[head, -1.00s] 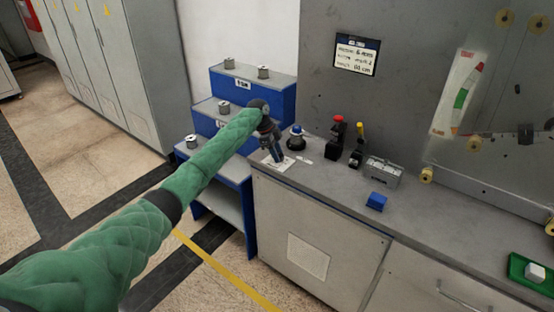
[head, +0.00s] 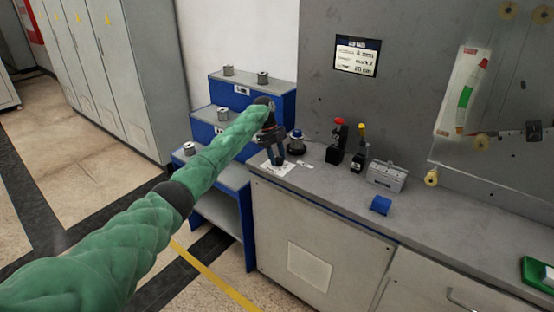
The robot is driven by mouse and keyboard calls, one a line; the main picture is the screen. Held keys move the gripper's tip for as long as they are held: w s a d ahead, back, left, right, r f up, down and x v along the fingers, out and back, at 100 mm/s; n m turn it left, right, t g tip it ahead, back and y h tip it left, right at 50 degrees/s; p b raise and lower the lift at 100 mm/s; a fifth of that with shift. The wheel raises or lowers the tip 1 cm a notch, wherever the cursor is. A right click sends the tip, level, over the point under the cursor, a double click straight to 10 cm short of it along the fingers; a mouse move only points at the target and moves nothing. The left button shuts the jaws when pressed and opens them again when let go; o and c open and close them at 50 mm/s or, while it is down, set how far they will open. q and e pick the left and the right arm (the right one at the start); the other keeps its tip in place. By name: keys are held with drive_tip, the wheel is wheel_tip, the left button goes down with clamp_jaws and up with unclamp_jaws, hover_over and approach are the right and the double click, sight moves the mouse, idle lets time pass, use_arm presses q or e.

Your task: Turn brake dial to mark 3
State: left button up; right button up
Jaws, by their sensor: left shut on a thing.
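My left gripper (head: 276,158) reaches in over the left end of the grey bench and points down at a white marked plate (head: 279,168). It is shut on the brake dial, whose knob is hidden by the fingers. The plate's marks are too small to read, so I cannot tell where the dial points. A dark-framed card (head: 357,56) on the grey wall panel has printed lines, blurred in part. My right gripper is not in view.
Further right are a red-topped lever (head: 337,142), a yellow-topped lever (head: 359,148), a grey metal box (head: 386,176) and a blue block (head: 380,205). Blue steps (head: 285,104) with spools stand behind left.

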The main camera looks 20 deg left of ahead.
use_arm(q)
drive_tip(key=shift+r, duration=0.1)
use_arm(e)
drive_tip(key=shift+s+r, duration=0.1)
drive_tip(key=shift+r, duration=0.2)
use_arm(q)
drive_tip(key=o, duration=1)
drive_tip(key=shift+a, duration=0.1)
